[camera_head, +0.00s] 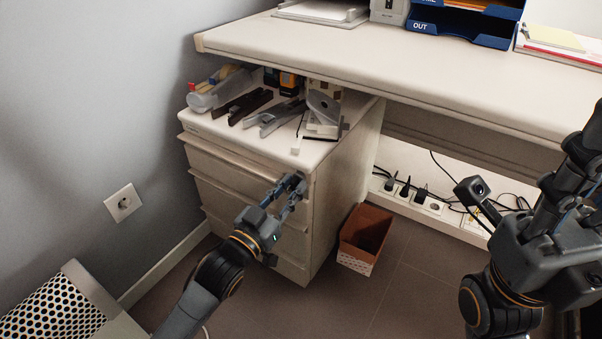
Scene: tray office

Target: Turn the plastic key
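The white drawer cabinet (240,172) stands under the desk, its drawer fronts facing me and closed. I cannot make out the plastic key; my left gripper covers the upper right part of the drawer fronts. My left gripper (297,183) reaches up from below, with its fingertips at the cabinet's right front edge, just below the top. The two fingers lie close together at the tips, and whether anything is between them is too small to tell. My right arm (550,255) is at the right edge, away from the cabinet; the state of its gripper does not show clearly.
Staplers and other office tools (270,115) crowd the cabinet top. The desk (400,65) overhangs it, bearing a blue tray (460,28). A brown bin (365,237) stands on the floor right of the cabinet. A power strip (410,195) with cables lies behind. A perforated metal object (50,305) is at lower left.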

